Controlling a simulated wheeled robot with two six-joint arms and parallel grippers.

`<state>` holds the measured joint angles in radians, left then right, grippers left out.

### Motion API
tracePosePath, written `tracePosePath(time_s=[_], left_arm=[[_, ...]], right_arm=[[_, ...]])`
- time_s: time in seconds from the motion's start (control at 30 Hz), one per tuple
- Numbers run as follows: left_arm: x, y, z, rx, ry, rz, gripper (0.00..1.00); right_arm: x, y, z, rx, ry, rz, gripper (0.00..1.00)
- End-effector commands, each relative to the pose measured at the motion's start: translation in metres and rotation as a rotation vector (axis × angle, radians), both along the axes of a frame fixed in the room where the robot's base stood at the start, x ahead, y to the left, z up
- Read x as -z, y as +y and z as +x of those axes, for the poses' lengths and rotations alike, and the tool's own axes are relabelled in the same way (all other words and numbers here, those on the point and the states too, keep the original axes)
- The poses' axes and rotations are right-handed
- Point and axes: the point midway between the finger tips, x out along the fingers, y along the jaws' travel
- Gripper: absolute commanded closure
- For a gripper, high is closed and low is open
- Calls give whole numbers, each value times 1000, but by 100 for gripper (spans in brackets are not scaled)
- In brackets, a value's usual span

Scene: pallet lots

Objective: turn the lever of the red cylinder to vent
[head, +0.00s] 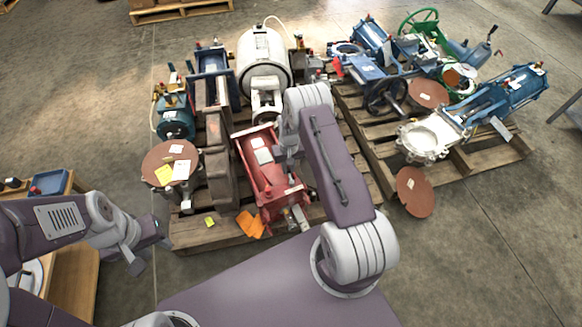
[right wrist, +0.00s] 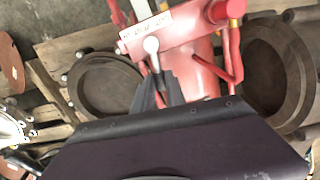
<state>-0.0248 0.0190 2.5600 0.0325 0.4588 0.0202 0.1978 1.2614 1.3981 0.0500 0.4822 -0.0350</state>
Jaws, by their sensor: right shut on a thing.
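The red cylinder (head: 256,172) lies on the left pallet, with its red end body (right wrist: 196,52) close up in the right wrist view. There, its lever (right wrist: 151,46) has a pale rounded knob and a thin stem. The lever stands in front of a white label plate (right wrist: 146,30), whose print is too small to read surely. My right gripper (right wrist: 163,88) is shut on the lever, with its dark fingers just below the knob. In the head view my right gripper (head: 286,156) is over the cylinder, partly hidden by my arm. My left gripper (head: 150,256) is open and empty, left of the pallet.
A white cylinder (head: 262,62) and blue units stand around the red one on the left pallet (head: 190,236). A second pallet (head: 478,160) at the right holds blue and green valves. A brown disc (head: 415,192) leans near its front corner. Floor at the right is clear.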

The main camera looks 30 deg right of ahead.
Motion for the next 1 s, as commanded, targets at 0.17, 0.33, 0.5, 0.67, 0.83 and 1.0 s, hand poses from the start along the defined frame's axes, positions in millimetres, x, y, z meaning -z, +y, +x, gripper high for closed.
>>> tracePosePath(time_s=[0.17,0.33,0.5,0.67,0.83,1.0], left_arm=[[-2,0,0,0,0,0,64],[-2,0,0,0,0,0,64],[-3,0,0,0,0,0,64],[-2,0,0,0,0,0,64],[-2,0,0,0,0,0,64],[-2,0,0,0,0,0,64]], right_arm=[[0,4,0,-82,2,0,100],[0,7,0,-127,2,0,100],[0,8,1,-144,2,0,100],[0,8,1,-146,2,0,100],[0,8,1,-145,2,0,100],[0,7,1,-145,2,0,62]])
